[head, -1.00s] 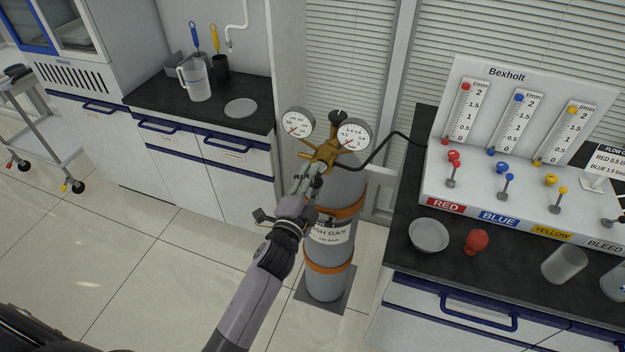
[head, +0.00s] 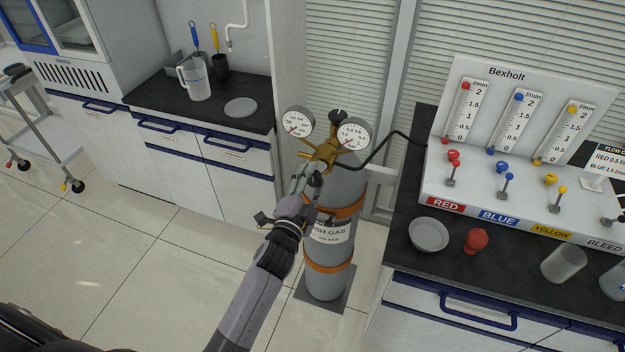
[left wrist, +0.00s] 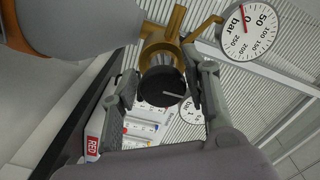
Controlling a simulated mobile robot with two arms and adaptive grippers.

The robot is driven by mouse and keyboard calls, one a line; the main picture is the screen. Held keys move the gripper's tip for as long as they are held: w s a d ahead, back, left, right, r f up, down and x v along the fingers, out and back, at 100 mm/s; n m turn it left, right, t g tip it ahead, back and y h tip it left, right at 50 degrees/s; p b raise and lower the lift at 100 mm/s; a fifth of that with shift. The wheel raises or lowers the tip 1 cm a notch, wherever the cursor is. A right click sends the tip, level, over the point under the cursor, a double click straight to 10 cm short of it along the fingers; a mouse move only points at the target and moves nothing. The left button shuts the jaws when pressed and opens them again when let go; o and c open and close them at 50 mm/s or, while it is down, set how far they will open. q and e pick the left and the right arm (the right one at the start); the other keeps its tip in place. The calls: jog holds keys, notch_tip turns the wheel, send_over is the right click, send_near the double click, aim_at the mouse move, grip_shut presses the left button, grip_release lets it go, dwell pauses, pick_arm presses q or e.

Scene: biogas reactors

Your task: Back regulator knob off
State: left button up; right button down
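The brass regulator (head: 325,153) sits on top of the grey gas cylinder (head: 326,280), with a left gauge (head: 298,122) and a right gauge (head: 353,134). Its black knob (left wrist: 163,86) with a pale line mark shows in the left wrist view. My left gripper (head: 313,178) is in front of the regulator and hides the knob in the head view. In the left wrist view my left gripper (left wrist: 167,92) is open, one finger on each side of the knob, with gaps visible. The near gauge (left wrist: 248,30) has its red needle near 0. My right gripper is not in view.
A black hose (head: 385,145) runs from the regulator to the Bexholt flow panel (head: 510,75) on the right bench. A bowl (head: 429,235) and a red bulb (head: 477,241) stand at that bench's front. A counter (head: 215,115) with a jug (head: 195,80) is left of the cylinder.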

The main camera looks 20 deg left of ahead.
pick_arm(q)
jog(key=shift+o, duration=1.1)
jog(key=s, duration=1.2)
jog(key=shift+a, duration=0.2)
